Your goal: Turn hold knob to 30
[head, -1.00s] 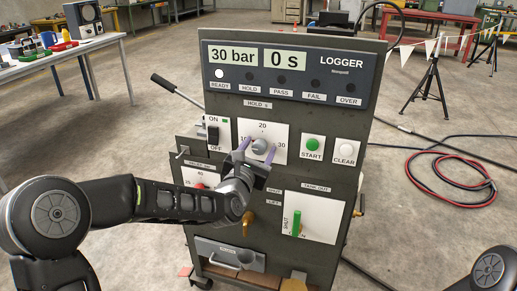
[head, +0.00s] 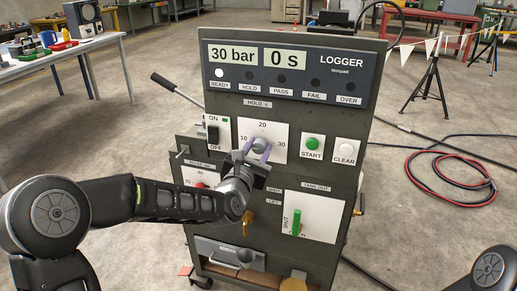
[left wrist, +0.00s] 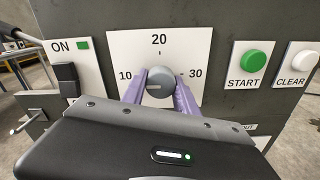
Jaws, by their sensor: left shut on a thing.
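The hold knob (head: 261,143) is a grey round knob on a white plate marked 10, 20 and 30 on the front of the test cabinet. My left gripper (head: 258,150) reaches up to it from below, with one purple finger on each side, shut on the knob. The left wrist view shows the knob (left wrist: 160,82) between the two fingers, with 10 to its left, 20 above and 30 to its right. A small pale mark shows on the knob's face, but I cannot tell which number it points to. My right gripper is out of view.
Near the knob are an ON/OFF switch (head: 212,132), a green START button (head: 312,143) and a white CLEAR button (head: 346,149). The logger display (head: 282,58) above reads 30 bar and 0 s, with the READY lamp lit. A green valve handle (head: 296,222) is below.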

